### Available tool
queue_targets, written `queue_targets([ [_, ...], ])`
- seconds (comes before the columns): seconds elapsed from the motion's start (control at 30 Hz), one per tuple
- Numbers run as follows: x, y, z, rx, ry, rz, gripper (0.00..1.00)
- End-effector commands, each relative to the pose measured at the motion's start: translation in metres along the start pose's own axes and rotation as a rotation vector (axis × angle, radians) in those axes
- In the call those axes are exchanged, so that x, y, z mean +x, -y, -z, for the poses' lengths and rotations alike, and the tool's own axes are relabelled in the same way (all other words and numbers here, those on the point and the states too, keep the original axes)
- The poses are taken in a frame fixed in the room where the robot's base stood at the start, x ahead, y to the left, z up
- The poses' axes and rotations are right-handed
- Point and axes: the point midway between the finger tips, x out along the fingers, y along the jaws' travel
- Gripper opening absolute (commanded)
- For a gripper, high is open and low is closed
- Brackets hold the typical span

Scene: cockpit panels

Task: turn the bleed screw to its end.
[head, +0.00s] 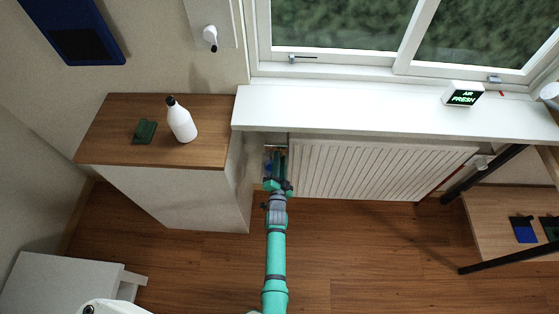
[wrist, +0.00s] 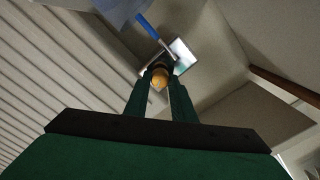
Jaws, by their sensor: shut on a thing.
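The bleed screw (wrist: 160,80) shows in the wrist view as a small rounded brass-coloured piece. My gripper (wrist: 161,86) is shut on it, with one dark green finger on each side. In the head view my gripper (head: 275,170) is at the left end of the white radiator (head: 365,170), below the windowsill. The screw cannot be made out there, as my gripper and arm cover that spot. How far the screw is turned cannot be told.
A slim blue bar (wrist: 148,28) and a pale shiny piece (wrist: 184,56) are close beyond my fingertips. The windowsill (head: 350,112) overhangs the radiator. A wooden-topped cabinet (head: 110,115) with a white bottle (head: 182,122) stands at left. Floor in front is clear.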

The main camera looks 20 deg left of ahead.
Motion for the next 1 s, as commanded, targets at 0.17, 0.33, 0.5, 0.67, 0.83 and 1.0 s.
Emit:
queue_targets([
  [0.17, -0.0005, -0.0008, -0.0004, 0.168, 0.0, -0.001, 0.0],
  [0.33, -0.0006, -0.001, -0.0005, 0.329, 0.0, -0.001, 0.01],
  [0.5, -0.0003, -0.0014, -0.0004, 0.481, 0.0, -0.002, 0.01],
  [0.67, -0.0005, -0.0011, -0.0012, 0.605, 0.001, -0.001, 0.01],
  [0.83, -0.001, -0.0009, -0.002, 0.705, 0.002, -0.001, 0.0],
  [1.0, -0.0013, -0.001, -0.0024, 0.77, 0.002, -0.001, 0.0],
])
